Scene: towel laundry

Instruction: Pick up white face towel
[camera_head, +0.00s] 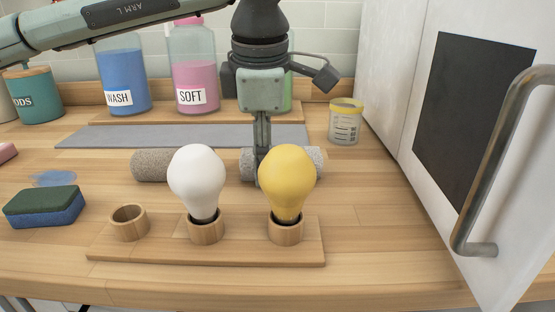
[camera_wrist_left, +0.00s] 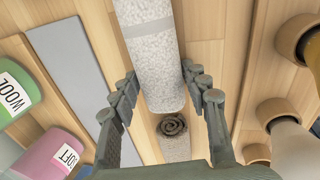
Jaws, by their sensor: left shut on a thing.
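The white face towel (camera_head: 312,160) is a rolled, pale speckled towel lying behind the yellow bulb, which hides part of it. It also shows in the left wrist view (camera_wrist_left: 150,50), running up from between the fingers. My left gripper (camera_head: 262,172) points straight down at the towel's left part and is shut on it, one finger on each side. I cannot tell whether the towel is clear of the counter. A second rolled towel (camera_head: 150,165), grey-brown, lies just to the left, and its spiral end (camera_wrist_left: 173,126) faces the white one. My right gripper is not in view.
A white bulb (camera_head: 197,180) and a yellow bulb (camera_head: 287,180) stand in a wooden holder in front. Bottles (camera_head: 193,72) and a grey mat (camera_head: 100,136) lie behind. A jar (camera_head: 346,122) and a handled door (camera_head: 490,160) are right; a sponge (camera_head: 44,206) is left.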

